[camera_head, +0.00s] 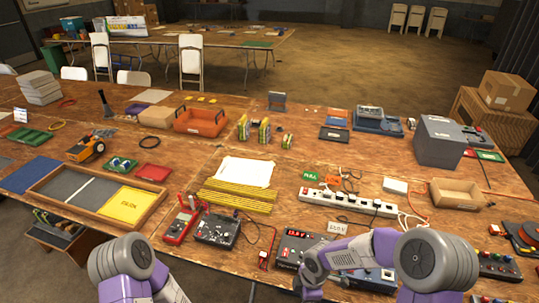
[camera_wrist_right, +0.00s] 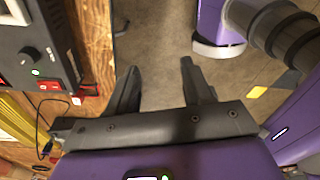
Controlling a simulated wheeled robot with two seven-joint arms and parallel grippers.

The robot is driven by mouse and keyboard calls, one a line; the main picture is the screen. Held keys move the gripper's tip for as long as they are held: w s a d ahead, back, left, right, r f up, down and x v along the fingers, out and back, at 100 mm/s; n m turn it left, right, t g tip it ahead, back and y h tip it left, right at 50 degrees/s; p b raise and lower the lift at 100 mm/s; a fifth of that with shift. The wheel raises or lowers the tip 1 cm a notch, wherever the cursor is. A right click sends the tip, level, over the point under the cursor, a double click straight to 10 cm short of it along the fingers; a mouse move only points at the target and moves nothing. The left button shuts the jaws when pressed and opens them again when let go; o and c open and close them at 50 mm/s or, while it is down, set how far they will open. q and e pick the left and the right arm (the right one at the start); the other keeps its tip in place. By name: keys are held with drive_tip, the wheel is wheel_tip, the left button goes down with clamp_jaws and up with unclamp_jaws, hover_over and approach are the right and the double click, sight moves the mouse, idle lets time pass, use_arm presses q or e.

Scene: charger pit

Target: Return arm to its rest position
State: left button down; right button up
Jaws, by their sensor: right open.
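My right gripper (camera_wrist_right: 160,82) shows in the right wrist view. Its two dark fingers are spread apart with nothing between them, and bare floor lies behind them. The wooden table's edge is just left of the fingers. In the head view my right arm (camera_head: 375,250) comes in at the lower right and its purple forearm reaches left, over the table's front edge. Its fingers cannot be made out there. My left arm (camera_head: 125,262) shows only as a purple and grey section at the lower left; its gripper is out of view.
A power supply (camera_head: 292,247) with a red display stands beside my right forearm; it also shows in the right wrist view (camera_wrist_right: 30,45). A power strip (camera_head: 348,203), a black meter box (camera_head: 217,231) and a red multimeter (camera_head: 181,222) lie nearby. Loose cables cross the table.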

use_arm(q)
drive_tip(key=shift+w+f, duration=0.15)
drive_tip(key=shift+w, duration=0.35)
use_arm(e)
drive_tip(key=s+f+m+y, duration=0.1)
drive_tip(key=s+f+m, duration=0.5)
drive_tip(key=m, duration=0.4)
drive_tip(key=s+f+m+t+y, duration=0.1)
drive_tip(key=s+f+m, duration=0.5)
drive_tip(key=m, duration=0.5)
drive_tip(key=shift+a+f+m+y, duration=0.2)
drive_tip(key=shift+f+m+y, duration=0.1)
drive_tip(key=shift+f, duration=0.3)
